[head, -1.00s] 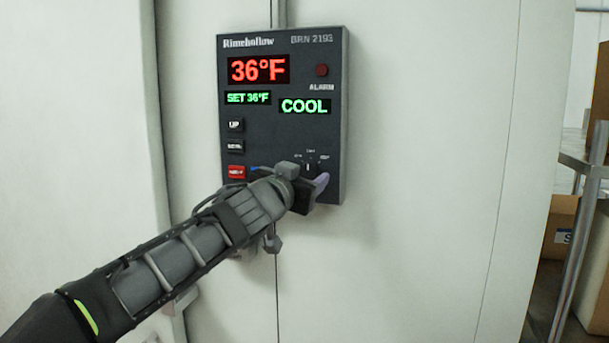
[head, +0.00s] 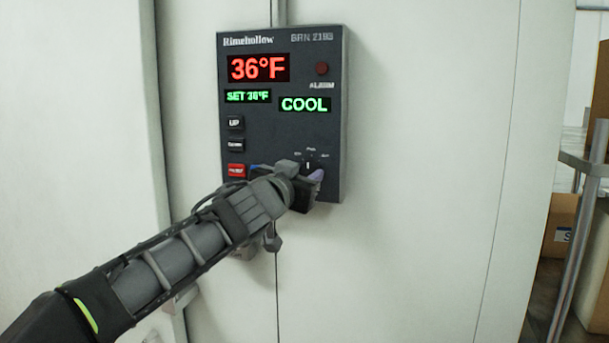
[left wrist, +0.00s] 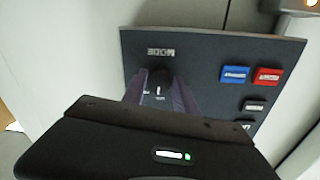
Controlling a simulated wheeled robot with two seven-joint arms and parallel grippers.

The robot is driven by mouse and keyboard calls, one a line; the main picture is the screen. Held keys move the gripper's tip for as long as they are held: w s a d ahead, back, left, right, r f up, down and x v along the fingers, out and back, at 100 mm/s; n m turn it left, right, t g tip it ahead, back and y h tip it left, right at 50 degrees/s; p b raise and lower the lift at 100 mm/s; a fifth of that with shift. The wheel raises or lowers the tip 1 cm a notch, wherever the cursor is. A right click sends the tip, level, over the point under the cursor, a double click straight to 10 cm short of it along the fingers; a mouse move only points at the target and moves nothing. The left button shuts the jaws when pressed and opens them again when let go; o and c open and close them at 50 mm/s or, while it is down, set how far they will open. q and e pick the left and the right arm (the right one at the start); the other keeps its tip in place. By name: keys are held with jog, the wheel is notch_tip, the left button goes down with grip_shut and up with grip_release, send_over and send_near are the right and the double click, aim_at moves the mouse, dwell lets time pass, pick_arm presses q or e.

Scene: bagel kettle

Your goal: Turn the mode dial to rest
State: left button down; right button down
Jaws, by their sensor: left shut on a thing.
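The dark control panel (head: 285,120) is mounted on the pale wall. It reads 36°F in red, SET 36°F and COOL in green. The mode dial (head: 308,167) is a small dark knob at its lower right, with small labels around it and a white pointer mark that looks about upright. In the left wrist view the dial (left wrist: 158,80) sits between the purple-grey fingers. My left gripper (left wrist: 160,97) is shut on the dial; in the head view the gripper (head: 312,180) covers the dial's lower part. My right gripper is not in view.
UP, a second dark button and a red button (head: 236,171) run down the panel's left side. A blue button (left wrist: 234,74) shows in the left wrist view. A metal rack (head: 585,190) with boxes stands at the far right. The wall right of the panel is clear.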

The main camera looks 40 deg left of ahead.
pick_arm(q)
jog(key=shift+m, duration=0.4)
jog(key=m+p, duration=0.1)
jog(key=m, duration=0.3)
jog(key=shift+r, duration=0.1)
jog(key=shift+m+g+p, duration=0.3)
jog(key=shift+m, duration=1.7)
jog(key=c, duration=0.9)
grip_release()
jog(key=shift+c, duration=0.2)
